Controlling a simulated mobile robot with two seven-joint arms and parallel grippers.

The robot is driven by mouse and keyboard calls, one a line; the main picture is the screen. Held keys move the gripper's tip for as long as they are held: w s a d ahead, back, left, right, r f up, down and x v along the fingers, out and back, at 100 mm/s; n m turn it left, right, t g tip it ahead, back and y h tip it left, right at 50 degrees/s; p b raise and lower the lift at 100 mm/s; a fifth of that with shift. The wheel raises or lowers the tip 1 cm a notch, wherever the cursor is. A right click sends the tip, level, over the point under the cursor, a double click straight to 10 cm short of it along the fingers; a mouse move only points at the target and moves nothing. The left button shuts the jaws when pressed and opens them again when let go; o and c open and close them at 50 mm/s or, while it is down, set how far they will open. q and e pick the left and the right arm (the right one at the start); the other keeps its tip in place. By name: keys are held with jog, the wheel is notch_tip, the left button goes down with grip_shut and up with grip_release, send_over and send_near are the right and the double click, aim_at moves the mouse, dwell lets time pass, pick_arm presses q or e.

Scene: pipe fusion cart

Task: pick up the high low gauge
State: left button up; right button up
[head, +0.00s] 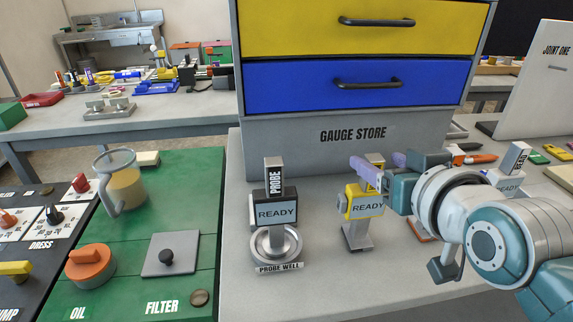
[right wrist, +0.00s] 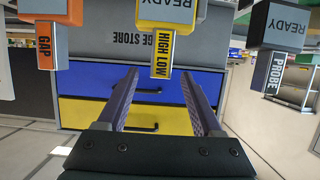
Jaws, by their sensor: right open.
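The high low gauge (head: 364,202) stands upright on the grey bench, with a yellow body, a READY screen and a metal handle on top. My right gripper (head: 364,170) comes in from the right with its purple fingers at the handle, hiding part of it. In the right wrist view, which is upside down, the handle labelled HIGH LOW (right wrist: 161,57) lies between the lines of the two open fingers (right wrist: 159,76), close to their tips. Neither finger visibly grips it. My left gripper is not in view.
The black probe gauge (head: 276,212) stands left in its round well. The orange GAP gauge (right wrist: 46,42) is on the other side, mostly hidden by my arm in the head view. The BEAD gauge (head: 511,168) stands further right. The gauge store drawers (head: 360,85) rise behind.

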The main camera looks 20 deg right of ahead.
aim_at(366, 156)
jog(key=shift+b+x, duration=0.4)
jog(key=shift+x, duration=2.55)
jog(key=shift+f, duration=0.15)
jog(key=shift+c, duration=0.4)
grip_shut()
